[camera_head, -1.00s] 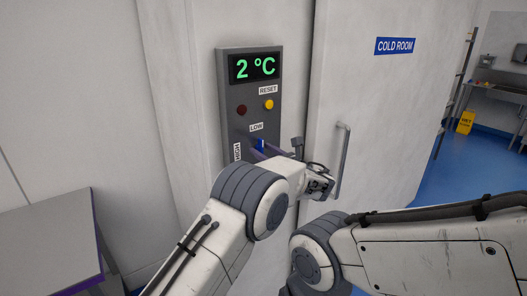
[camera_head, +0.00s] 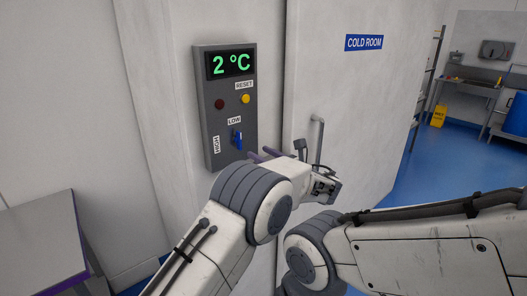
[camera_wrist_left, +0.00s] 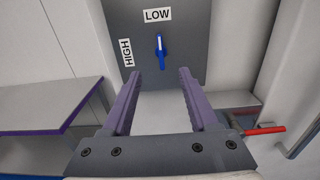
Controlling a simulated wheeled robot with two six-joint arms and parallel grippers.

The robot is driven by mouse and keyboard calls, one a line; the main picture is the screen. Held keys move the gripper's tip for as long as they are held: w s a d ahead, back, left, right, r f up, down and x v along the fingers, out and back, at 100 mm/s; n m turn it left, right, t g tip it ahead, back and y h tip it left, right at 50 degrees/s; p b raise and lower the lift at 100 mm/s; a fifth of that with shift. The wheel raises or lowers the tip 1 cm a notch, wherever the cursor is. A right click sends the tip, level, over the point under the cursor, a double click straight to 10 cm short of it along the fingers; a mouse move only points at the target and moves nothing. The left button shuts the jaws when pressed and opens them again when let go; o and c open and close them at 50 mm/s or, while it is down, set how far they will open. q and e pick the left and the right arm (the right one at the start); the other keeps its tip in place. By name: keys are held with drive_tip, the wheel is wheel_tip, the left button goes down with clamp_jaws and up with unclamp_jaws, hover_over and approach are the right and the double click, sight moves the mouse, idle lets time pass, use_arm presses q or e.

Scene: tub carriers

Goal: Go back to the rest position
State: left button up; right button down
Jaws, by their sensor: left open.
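My left gripper (camera_head: 262,154) is open and empty, in front of the lower part of a grey control panel (camera_head: 207,125) on the wall. In the left wrist view its two purple fingers (camera_wrist_left: 160,72) stand apart below the blue knob (camera_wrist_left: 160,50), with nothing between them. The knob also shows in the head view (camera_head: 237,140), turned with its handle upright, toward the LOW label. The panel display (camera_head: 231,64) reads 2 °C in green.
The closed-looking COLD ROOM door (camera_head: 375,110) with a vertical handle (camera_head: 317,140) is right of the panel. A grey table (camera_head: 40,240) stands at the lower left. A yellow wet-floor sign (camera_head: 438,115) stands on the blue floor at the back right. A red lever (camera_wrist_left: 264,130) shows in the wrist view.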

use_arm(q)
drive_tip(key=s+a+f+n+g+h+b, duration=0.1)
drive_tip(key=s+f+n+g+h, duration=0.3)
drive_tip(key=s, duration=1.1)
drive_tip(key=s+a+f+n+g+h+b, duration=0.1)
drive_tip(key=s+a+f+n+g+h, duration=0.2)
drive_tip(key=s+n, duration=0.7)
drive_tip(key=s+a+f+n+g+h, duration=0.2)
drive_tip(key=s+f+n+g+h, duration=0.2)
drive_tip(key=s, duration=1.7)
drive_tip(key=n+g+h, duration=0.1)
drive_tip(key=n+g, duration=0.2)
drive_tip(key=shift+a+f+b, duration=0.2)
drive_tip(key=shift+f+b, duration=0.1)
drive_tip(key=shift+b, duration=0.1)
